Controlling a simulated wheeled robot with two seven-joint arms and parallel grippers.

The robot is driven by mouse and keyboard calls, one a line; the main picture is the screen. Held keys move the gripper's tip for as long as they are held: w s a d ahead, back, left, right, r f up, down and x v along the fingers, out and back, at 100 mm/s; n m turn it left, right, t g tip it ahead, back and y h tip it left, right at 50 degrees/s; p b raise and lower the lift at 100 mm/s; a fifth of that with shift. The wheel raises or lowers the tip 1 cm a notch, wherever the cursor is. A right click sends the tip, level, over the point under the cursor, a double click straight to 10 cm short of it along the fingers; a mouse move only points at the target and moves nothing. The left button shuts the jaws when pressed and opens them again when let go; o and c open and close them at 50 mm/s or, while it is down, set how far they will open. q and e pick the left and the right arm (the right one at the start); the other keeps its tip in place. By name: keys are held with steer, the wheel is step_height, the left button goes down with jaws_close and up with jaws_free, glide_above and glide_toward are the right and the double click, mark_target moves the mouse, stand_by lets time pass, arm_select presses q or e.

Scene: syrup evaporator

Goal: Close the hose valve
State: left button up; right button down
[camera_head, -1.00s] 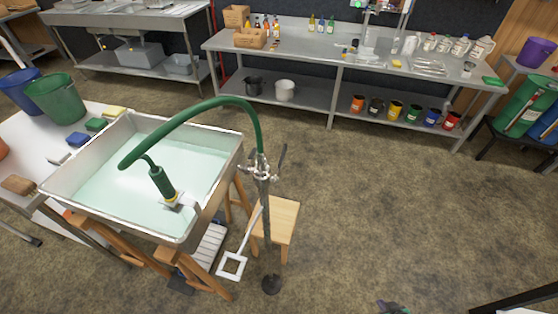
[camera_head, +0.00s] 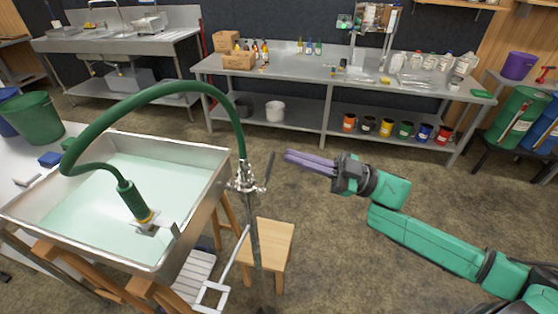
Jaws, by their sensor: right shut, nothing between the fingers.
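The green hose (camera_head: 150,94) arches from the top of a metal stand over the steel basin (camera_head: 190,150), and its green nozzle (camera_head: 133,203) hangs over the pale liquid. The hose valve (camera_head: 246,180) is the metal fitting where the hose meets the stand, with dark lever-like handles; a longer one (camera_head: 269,170) points up on its right side. My right gripper (camera_head: 288,155) comes in from the right, its purple fingers shut and empty. The fingertips point left towards the valve and look a little right of it, apart from the lever. My left gripper is out of view.
A wooden stool (camera_head: 270,243) stands beside the stand. The basin rests on wooden trestles at left, near a green bucket (camera_head: 32,120). A long steel bench (camera_head: 330,85) with bottles and paint cans runs along the back. Open floor lies below my right arm.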

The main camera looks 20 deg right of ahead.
mark_target(273, 162)
steer(key=shift+w+a+f+p, duration=0.6)
steer(key=shift+w+a+f, duration=0.7)
steer(key=shift+w+a, duration=0.15)
steer(key=m, duration=0.2)
steer(key=f+m+t+p, duration=0.1)
steer(key=w+m+t+h+p, duration=0.1)
steer(key=m, duration=0.1)
steer(key=shift+d+f+m, duration=0.25)
steer(key=shift+d+m, duration=0.05)
steer(key=shift+f+m+t, duration=0.3)
